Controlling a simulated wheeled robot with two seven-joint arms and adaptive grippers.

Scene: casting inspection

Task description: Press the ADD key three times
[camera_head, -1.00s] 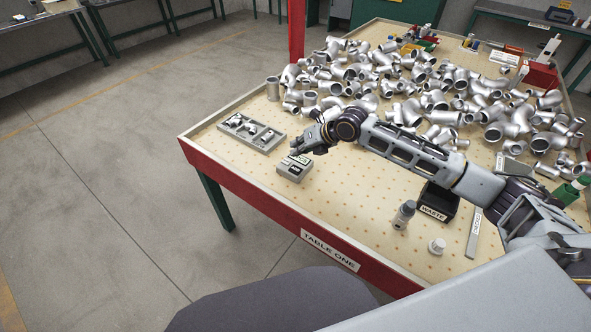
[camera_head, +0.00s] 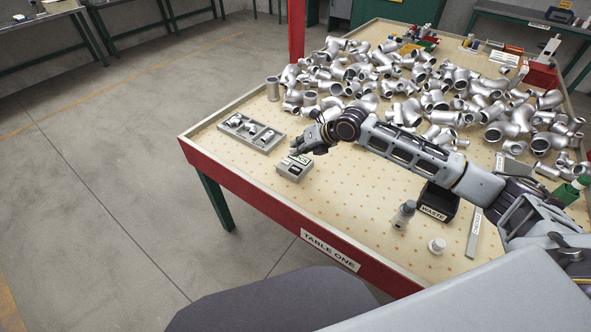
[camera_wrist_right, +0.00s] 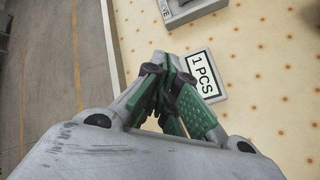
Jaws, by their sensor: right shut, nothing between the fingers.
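A small grey counter box (camera_head: 291,171) stands on the table near its left front edge. My left gripper is not in view.
A grey compartment tray (camera_head: 251,133) with a few castings lies left of the box. A large heap of metal pipe fittings (camera_head: 430,95) covers the back. The table's middle front is clear.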

